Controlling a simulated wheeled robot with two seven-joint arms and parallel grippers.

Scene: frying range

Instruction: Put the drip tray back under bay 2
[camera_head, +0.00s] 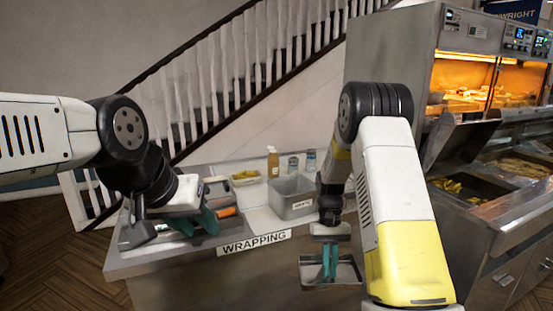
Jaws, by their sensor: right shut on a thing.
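The drip tray (308,283) is a shallow grey metal tray at the lower middle, in front of the wrapping counter. My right gripper (329,275) points down with its teal fingers shut on the tray and holds it about level. My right forearm hides part of the tray's right side. My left gripper (197,226) is over the left part of the counter, its teal fingers apart and nothing seen between them. The frying range (490,220) stands at the right. I cannot make out a bay 2 label.
The wrapping counter (165,262) carries a grey metal bin (292,203), a yellow tub (246,178), a sauce bottle (273,163), shakers (293,167) and an orange-handled item (226,212). A lit warming cabinet (390,60) rises at the right. Bare floor shows at lower left.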

